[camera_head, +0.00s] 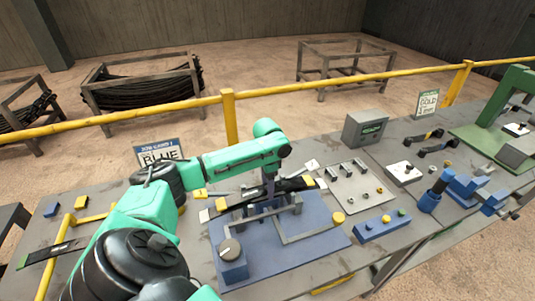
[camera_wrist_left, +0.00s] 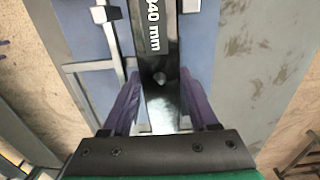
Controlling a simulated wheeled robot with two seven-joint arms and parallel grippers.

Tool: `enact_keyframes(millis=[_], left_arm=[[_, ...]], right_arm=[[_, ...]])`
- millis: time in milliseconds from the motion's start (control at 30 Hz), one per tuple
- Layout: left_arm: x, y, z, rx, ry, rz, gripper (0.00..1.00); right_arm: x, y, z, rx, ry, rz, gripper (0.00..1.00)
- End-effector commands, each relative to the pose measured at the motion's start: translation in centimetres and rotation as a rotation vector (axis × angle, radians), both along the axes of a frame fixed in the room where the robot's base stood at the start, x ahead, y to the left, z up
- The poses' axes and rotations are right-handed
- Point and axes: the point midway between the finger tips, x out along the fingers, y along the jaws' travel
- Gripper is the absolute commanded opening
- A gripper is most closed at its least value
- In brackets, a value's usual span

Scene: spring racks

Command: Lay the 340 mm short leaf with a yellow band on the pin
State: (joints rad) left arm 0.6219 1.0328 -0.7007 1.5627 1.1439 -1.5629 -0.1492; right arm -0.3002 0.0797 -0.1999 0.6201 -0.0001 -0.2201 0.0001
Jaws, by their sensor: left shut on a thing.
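The dark leaf (camera_head: 290,186) with yellow ends lies across the top of the blue fixture (camera_head: 300,240) in the head view. In the left wrist view the leaf (camera_wrist_left: 163,100) runs lengthwise between my fingers, and its label partly shows, ending in "40 mm". A small round grey tip (camera_wrist_left: 159,78) shows on its middle line; I cannot tell whether it is the pin coming through. My left gripper (camera_head: 268,190) points down at the middle of the leaf. Its purple fingers (camera_wrist_left: 160,105) are shut on the leaf from both sides. My right gripper is not in view.
A dark strip (camera_head: 50,252) lies at the table's left. A blue sign (camera_head: 159,152) stands behind my arm. A grey plate (camera_head: 357,193) with small parts, a blue button box (camera_head: 382,226) and a blue vise (camera_head: 465,188) are at the right. A yellow rail (camera_head: 340,84) runs behind.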

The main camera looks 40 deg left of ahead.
Motion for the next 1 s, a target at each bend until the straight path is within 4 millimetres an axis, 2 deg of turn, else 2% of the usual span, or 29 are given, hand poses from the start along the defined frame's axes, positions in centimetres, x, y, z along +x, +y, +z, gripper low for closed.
enact_keyframes(millis=[533, 567, 633, 667, 867, 900, 1000], left_arm=[[0.09, 0.05, -0.52, 0.001, -0.004, 0.000, 0.00], [0.09, 0.05, -0.52, 0.001, -0.004, 0.000, 0.64], [0.08, 0.05, -0.53, 0.000, -0.004, 0.000, 0.90], [0.08, 0.05, -0.54, 0.001, -0.003, 0.000, 0.95], [0.03, 0.03, -0.62, 0.000, -0.001, 0.000, 0.95], [-0.08, -0.02, -0.81, -0.001, 0.003, 0.000, 1.00], [-0.06, -0.02, -0.79, 0.000, 0.002, 0.000, 1.00]], right_arm=[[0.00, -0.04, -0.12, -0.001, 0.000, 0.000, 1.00], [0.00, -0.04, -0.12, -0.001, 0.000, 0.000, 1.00], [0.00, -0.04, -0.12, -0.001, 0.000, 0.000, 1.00], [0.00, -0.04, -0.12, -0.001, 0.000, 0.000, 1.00], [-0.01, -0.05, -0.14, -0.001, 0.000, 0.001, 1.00], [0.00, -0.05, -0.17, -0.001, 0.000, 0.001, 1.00], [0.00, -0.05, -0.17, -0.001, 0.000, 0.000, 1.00]])
